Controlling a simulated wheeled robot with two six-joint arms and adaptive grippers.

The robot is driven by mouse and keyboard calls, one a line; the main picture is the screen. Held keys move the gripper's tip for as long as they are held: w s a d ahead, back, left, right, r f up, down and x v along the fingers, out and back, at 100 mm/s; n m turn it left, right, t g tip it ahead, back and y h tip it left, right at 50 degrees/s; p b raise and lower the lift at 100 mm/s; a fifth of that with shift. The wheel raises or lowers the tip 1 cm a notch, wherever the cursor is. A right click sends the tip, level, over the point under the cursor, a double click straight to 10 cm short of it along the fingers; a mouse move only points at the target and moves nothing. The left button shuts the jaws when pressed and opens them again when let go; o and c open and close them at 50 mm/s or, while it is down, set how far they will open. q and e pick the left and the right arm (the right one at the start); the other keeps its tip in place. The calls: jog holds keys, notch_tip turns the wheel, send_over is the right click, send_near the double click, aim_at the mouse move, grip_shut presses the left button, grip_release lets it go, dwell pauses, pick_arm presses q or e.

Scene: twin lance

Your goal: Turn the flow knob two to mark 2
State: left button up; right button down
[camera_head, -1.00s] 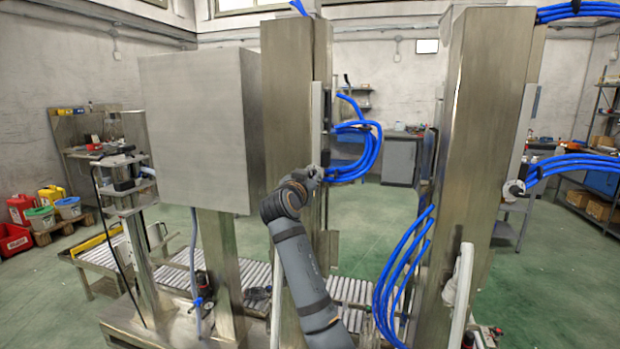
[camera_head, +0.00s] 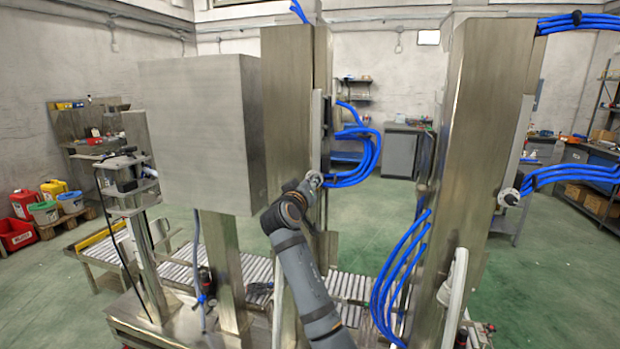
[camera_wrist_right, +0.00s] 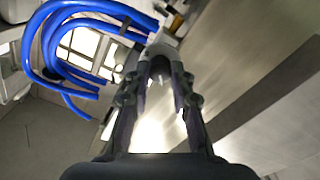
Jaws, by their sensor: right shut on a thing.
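My right arm comes up from the bottom centre in the head view. Its gripper (camera_head: 313,181) is at the side of the middle metal column (camera_head: 288,120), beside blue hoses (camera_head: 362,150). The knob's mark cannot be read. A similar round grey fitting (camera_head: 510,197) sits on the side of the right column (camera_head: 480,130), away from the gripper. My left gripper is not in view.
A big metal box (camera_head: 200,135) stands left of the middle column. Blue hoses (camera_head: 400,280) hang low by the right column, close to my arm's right side. A roller conveyor (camera_head: 350,285) runs behind. Green floor (camera_head: 385,225) is open between the columns.

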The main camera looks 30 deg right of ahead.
jog(key=shift+n+p, duration=0.6)
jog(key=shift+n, duration=0.3)
jog(key=c, duration=1.1)
grip_release()
jog(key=shift+c, duration=0.2)
jog(key=v, duration=0.7)
jog(key=shift+s+a, duration=0.15)
jog(key=shift+a, duration=0.05)
